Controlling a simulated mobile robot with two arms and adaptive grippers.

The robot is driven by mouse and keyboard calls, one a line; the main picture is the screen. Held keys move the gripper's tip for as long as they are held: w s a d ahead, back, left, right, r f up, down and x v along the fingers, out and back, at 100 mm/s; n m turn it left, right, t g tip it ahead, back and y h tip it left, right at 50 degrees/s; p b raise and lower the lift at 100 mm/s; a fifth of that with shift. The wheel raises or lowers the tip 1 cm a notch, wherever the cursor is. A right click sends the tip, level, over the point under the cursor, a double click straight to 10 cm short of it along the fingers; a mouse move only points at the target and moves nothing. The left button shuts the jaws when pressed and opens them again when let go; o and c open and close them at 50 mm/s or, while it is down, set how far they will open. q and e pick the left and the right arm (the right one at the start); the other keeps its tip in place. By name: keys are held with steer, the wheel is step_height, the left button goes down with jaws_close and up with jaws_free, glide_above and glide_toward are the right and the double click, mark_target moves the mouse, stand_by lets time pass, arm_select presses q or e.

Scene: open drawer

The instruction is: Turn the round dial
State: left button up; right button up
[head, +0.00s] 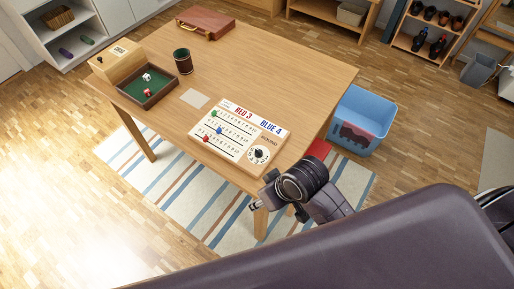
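The round dial (258,154) is a white disc with a dark knob in its middle. It sits at the right end of a pale wooden scoreboard (225,146), which lies flat at the table's near right corner. The board carries "RED 3", "BLUE 4" and "ROUND" lettering and number rows with small coloured pegs. One of my grippers (259,203) shows just below the dial, apart from it, beside the table's near edge. Its arm comes up from the lower right. Its fingers are small and partly hidden, so I cannot tell how far they are open. My other gripper is out of view.
The wooden table (260,75) also holds a dice tray (160,95), a dark cup (183,62), a wooden box (117,62), a pale card (194,98) and a brown case (207,22). A blue bin (372,105) stands right of the table.

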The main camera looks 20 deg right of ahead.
steer(key=w+a+r+n, duration=0.1)
steer(key=w+a+r, duration=0.1)
steer(key=w+a, duration=0.1)
step_height(320, 180, up, 6)
steer(key=g+h, duration=0.3)
glide_above(258, 150)
steer(key=shift+n, duration=0.4)
step_height(258, 150, down, 8)
steer(key=shift+r+p, duration=0.15)
steer(key=shift+p, duration=0.25)
steer(key=shift+c, duration=0.2)
jaws_close()
